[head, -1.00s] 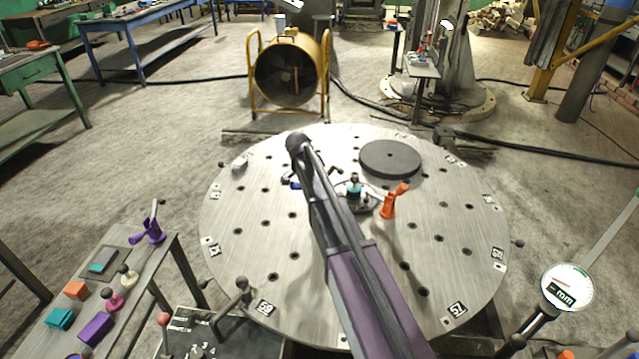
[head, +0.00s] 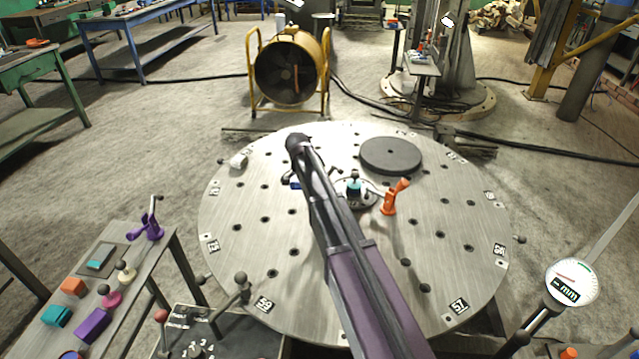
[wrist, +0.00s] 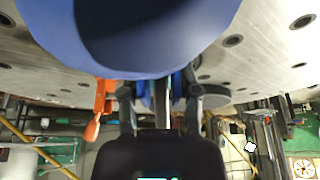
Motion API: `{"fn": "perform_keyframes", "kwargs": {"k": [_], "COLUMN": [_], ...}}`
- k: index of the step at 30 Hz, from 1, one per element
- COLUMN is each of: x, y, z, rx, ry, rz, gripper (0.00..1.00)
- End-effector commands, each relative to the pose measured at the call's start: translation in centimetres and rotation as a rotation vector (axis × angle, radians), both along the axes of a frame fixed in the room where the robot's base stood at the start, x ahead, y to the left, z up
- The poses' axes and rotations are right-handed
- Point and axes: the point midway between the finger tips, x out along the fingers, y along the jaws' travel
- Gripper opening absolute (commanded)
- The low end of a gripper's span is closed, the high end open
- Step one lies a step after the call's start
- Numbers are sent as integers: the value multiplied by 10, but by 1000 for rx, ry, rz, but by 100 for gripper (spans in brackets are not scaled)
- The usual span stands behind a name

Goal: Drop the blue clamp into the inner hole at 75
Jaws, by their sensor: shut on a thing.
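The blue clamp (wrist: 65,45) fills the top of the wrist view, and my gripper (wrist: 158,98) is shut on it. In the head view only a small bit of the blue clamp (head: 295,185) shows left of my arm. My arm hides most of my gripper there. The clamp is over the left-centre of the round steel table (head: 335,310); I cannot tell its height above it. The table has rings of dark holes and number plates at its rim. I can read 59 (head: 264,304) and 57 (head: 459,306), but cannot make out 75.
An orange clamp (head: 390,203) stands right of the teal-topped hub piece (head: 354,187). A dark disc (head: 391,155) lies at the table's back. A side bench at left holds a purple clamp (head: 148,228) and coloured blocks. A dial gauge (head: 571,282) is at right.

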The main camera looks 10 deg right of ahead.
Motion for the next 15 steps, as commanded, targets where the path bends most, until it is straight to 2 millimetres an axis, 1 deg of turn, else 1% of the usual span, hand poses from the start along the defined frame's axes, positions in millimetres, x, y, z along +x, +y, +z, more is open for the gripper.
{"fn": "perform_keyframes", "kwargs": {"k": [15], "x": [0], "y": [0], "z": [-11], "rx": [-1], "ry": [0], "rz": [0], "gripper": [0]}}
